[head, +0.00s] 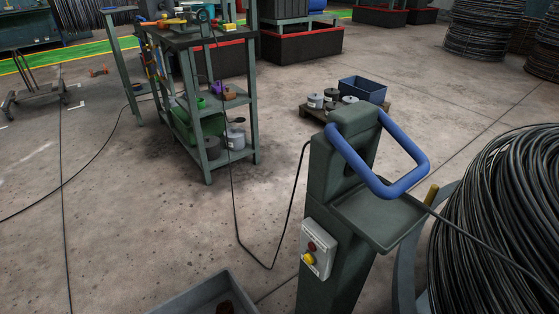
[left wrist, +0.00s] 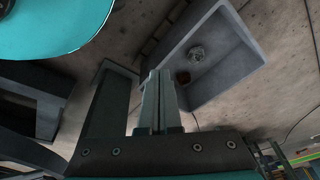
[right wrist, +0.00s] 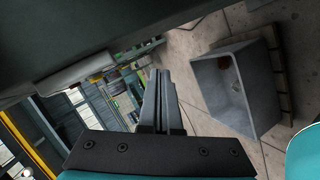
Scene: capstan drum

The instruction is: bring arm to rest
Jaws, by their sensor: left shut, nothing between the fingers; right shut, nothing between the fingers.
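My left gripper (left wrist: 159,100) shows in the left wrist view with its two fingers together and nothing between them. My right gripper (right wrist: 157,100) shows in the right wrist view, also shut and empty. Neither gripper shows in the head view. A green-grey post (head: 345,200) with a blue tubular handle (head: 405,185) and a small tray stands in the head view.
A grey bin (head: 205,296) lies low in the head view; a grey bin also shows in both wrist views (left wrist: 235,75) (right wrist: 222,92). A large wire coil (head: 490,220) stands at right. A workbench (head: 205,100) stands at back left.

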